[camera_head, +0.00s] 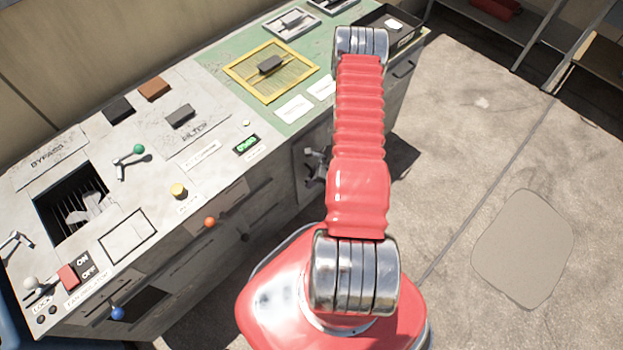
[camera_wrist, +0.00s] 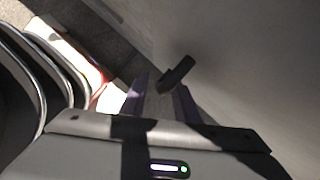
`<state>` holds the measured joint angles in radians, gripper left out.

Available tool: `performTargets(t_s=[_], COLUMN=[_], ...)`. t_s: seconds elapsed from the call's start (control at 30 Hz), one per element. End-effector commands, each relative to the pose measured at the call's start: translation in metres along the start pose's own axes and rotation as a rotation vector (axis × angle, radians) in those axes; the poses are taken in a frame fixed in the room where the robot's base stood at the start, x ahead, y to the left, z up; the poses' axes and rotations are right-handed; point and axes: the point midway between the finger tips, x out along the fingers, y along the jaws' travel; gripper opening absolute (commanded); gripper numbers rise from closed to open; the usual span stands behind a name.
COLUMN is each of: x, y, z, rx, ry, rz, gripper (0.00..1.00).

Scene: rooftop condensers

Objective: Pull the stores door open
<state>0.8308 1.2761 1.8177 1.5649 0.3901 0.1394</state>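In the head view my gripper (camera_head: 317,165) is partly hidden behind my red arm, close to the front of the grey console (camera_head: 180,215). In the wrist view my gripper (camera_wrist: 160,98) has its two dark fingers apart with a gap between them. A dark bar-like handle (camera_wrist: 179,71) stands out just past the fingertips, in line with the gap; I cannot tell if they touch. A plain grey panel (camera_wrist: 240,60) fills the right of that view. I read no stores label, and the door front is mostly hidden by my arm in the head view.
The console top holds a green-knobbed lever (camera_head: 138,149), a yellow button (camera_head: 178,190), a yellow-framed mesh (camera_head: 268,70) and a black tray (camera_head: 390,30). Drawer fronts with orange (camera_head: 210,222) and blue (camera_head: 117,313) knobs face me. Concrete floor at right is open; shelving (camera_head: 560,60) stands beyond.

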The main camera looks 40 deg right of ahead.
Motion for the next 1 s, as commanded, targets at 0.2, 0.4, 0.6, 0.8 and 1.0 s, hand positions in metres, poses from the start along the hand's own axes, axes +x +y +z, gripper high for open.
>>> performTargets(t_s=[0.2,0.4,0.6,0.8,1.0], x=[-0.0002,-0.0003,-0.0003,-0.0003,0.0000], y=[0.0000,0.0000,-0.0001,-0.0002,0.0013], z=[0.0001,0.0001,0.0001,0.0002,0.0011], rx=[0.000,0.000,0.000,0.000,-0.001], ry=[0.000,0.000,0.000,0.000,0.000], rz=[0.000,0.000,0.000,0.000,0.001], gripper=[0.19,0.05,0.00,0.00,0.00])
